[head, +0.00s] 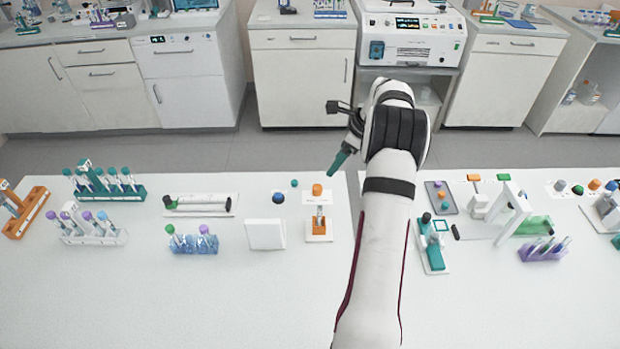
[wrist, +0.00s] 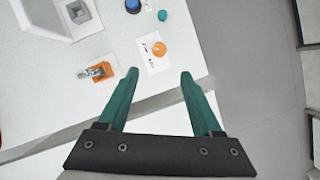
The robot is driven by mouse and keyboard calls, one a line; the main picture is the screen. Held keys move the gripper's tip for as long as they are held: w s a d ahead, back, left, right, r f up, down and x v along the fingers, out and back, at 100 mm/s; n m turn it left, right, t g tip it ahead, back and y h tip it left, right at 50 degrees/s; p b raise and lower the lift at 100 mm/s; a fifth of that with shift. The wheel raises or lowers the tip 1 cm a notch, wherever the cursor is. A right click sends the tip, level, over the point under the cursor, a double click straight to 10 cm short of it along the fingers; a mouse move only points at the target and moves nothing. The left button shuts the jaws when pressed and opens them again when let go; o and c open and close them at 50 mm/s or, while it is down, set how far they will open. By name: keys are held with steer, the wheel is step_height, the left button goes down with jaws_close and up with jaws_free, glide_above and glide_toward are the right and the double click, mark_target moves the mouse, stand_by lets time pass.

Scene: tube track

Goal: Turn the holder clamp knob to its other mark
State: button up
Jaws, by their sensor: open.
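The orange knob (head: 317,189) is at the far edge of the table, behind an orange tube holder (head: 319,228) on a white base. In the wrist view, the knob (wrist: 159,49) sits on a white plate (wrist: 154,66) with small dark marks, too small to read. The orange holder (wrist: 98,73) holds a small tube to its left. My gripper (head: 338,162) has teal fingers, raised to the right of the knob near the table's far edge. In the wrist view, the fingers (wrist: 160,76) are apart and empty, with the knob beyond their tips.
A blue round knob (head: 279,197) and a small teal one (head: 294,183) stand left of the orange knob. A white box (head: 265,234) is left of the holder. Racks of tubes (head: 192,242) stand further left. A gap separates the right-hand table. The front tabletop is clear.

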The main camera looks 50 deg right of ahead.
mark_target(318, 187)
steer(key=x, duration=1.2)
steer(key=shift+f, duration=0.25)
jaws_close()
